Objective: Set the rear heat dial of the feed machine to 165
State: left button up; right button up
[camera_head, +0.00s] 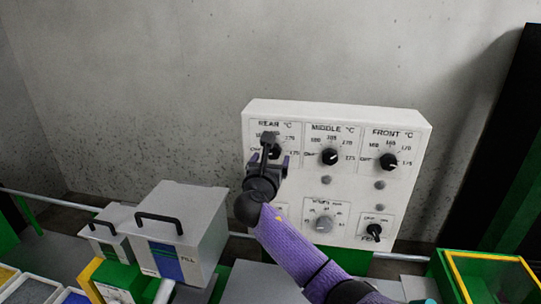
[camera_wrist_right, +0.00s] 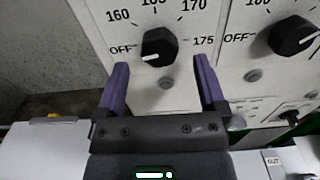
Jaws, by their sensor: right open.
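The feed machine's white control panel (camera_head: 340,112) stands against the wall in the head view. Its rear heat dial (camera_wrist_right: 160,43) is a black knob in the right wrist view, with OFF at its left and 160, 170 and 175 around it. The top of its scale is cut off there, and I cannot read its setting surely. In the head view my right gripper and wrist partly cover this dial. My right gripper (camera_wrist_right: 161,68) is open, its purple fingers below and to either side of the knob, with nothing between them. My left gripper is not in view.
The middle dial (camera_head: 329,157) and front dial (camera_head: 388,161) sit to the right on the panel. A lower grey dial (camera_head: 320,224) and small black knob (camera_head: 373,232) are below. A grey box with a black handle (camera_head: 184,220) stands at the lower left.

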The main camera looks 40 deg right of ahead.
jog(key=shift+x, duration=1.15)
grip_shut()
